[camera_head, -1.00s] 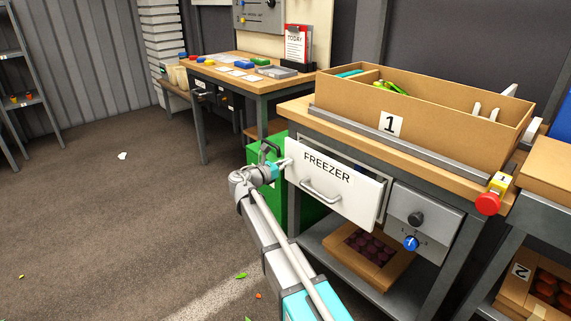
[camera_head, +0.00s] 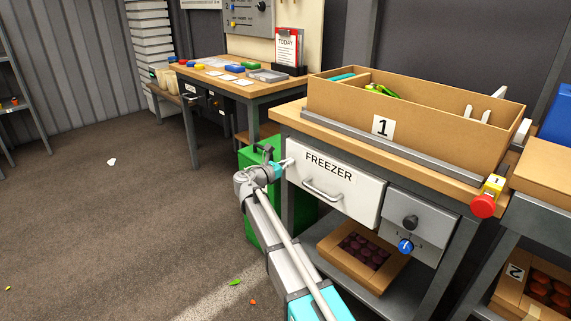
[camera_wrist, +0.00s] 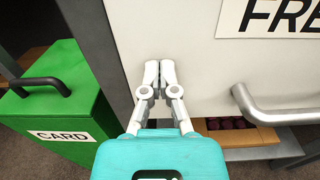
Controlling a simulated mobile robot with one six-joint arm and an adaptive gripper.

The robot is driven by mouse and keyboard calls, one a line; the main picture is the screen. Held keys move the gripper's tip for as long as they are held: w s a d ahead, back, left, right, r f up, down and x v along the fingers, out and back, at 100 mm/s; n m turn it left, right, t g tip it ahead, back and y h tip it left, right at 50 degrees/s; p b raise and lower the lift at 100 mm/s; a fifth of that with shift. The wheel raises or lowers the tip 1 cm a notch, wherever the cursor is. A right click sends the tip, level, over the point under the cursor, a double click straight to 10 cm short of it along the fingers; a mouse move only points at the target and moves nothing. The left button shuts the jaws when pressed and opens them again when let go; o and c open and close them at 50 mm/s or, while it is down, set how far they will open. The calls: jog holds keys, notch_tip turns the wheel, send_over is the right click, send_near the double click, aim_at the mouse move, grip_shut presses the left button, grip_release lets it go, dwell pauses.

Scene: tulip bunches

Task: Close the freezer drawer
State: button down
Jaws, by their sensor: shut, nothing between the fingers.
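The white freezer drawer (camera_head: 345,187) is under the workbench, labelled FREEZER, with a grey bar handle (camera_head: 321,190) on its front. Its front now looks about flush with the bench frame and the grey control panel beside it; I cannot tell if a small gap is left. My gripper (camera_head: 288,162) is at the drawer front's left edge. In the wrist view my gripper (camera_wrist: 160,66) is shut and empty, its fingertips against or very near the white front (camera_wrist: 195,45), left of the handle (camera_wrist: 262,112).
A green bin labelled CARD (camera_wrist: 62,125) stands left of the drawer, close to my arm. The grey panel (camera_head: 415,225) with knobs is right of the drawer. A cardboard tray (camera_head: 362,252) sits on the shelf below. A box marked 1 (camera_head: 345,105) stands on the bench.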

jog(key=shift+w+d+r, duration=0.1)
jog(key=shift+w+d, duration=0.15)
jog(key=shift+d, duration=0.2)
jog(key=shift+s+a, duration=0.1)
jog(key=shift+a, duration=0.05)
jog(key=v, duration=1.4)
jog(key=shift+a, duration=0.4)
jog(key=shift+s, duration=0.1)
